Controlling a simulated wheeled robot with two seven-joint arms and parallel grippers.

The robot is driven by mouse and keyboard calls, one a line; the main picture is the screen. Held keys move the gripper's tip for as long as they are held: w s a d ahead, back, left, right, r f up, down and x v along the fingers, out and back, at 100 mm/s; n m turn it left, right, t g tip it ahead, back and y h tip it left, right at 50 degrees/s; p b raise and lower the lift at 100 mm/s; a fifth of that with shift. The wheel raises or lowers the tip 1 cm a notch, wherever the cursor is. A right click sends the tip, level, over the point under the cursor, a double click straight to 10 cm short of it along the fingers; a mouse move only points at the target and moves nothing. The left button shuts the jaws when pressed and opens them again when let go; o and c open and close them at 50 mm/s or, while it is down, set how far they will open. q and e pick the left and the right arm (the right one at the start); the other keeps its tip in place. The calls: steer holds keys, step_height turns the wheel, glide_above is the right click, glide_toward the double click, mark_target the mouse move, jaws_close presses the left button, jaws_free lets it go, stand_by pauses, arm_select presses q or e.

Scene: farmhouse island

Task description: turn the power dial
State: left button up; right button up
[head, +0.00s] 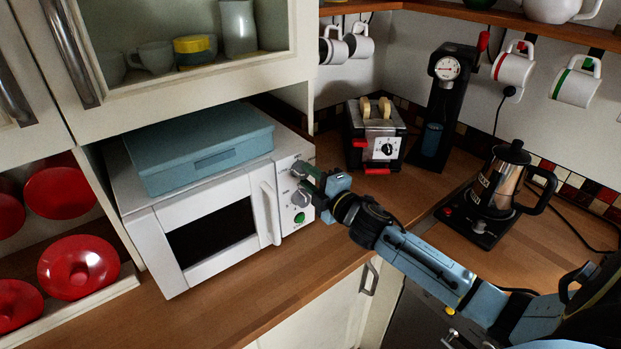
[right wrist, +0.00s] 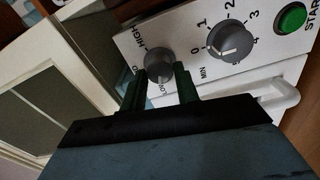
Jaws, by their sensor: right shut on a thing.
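The white microwave (head: 210,225) stands on the wooden counter with its control panel on its right side. The power dial (right wrist: 159,62) is a grey round knob with HIGH and LOW printed around it; in the head view it is the upper knob, partly covered by my fingers. My right gripper (head: 307,179) is shut on the power dial, with its dark green fingers (right wrist: 160,84) on either side of the knob. My left gripper is not in view.
A blue box (head: 200,145) lies on top of the microwave. A toaster (head: 377,135), a black appliance with a gauge (head: 447,95) and a coffee pot (head: 500,180) stand to the right. Red dishes (head: 78,267) fill the shelf at left. The counter before the microwave is clear.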

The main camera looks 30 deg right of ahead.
stand_by(0.3)
steer(key=o, duration=1)
steer(key=shift+c, duration=0.2)
steer(key=shift+s, duration=0.15)
steer(key=s+d+b, duration=0.1)
steer(key=s+b, duration=0.1)
steer(key=s, duration=1.1)
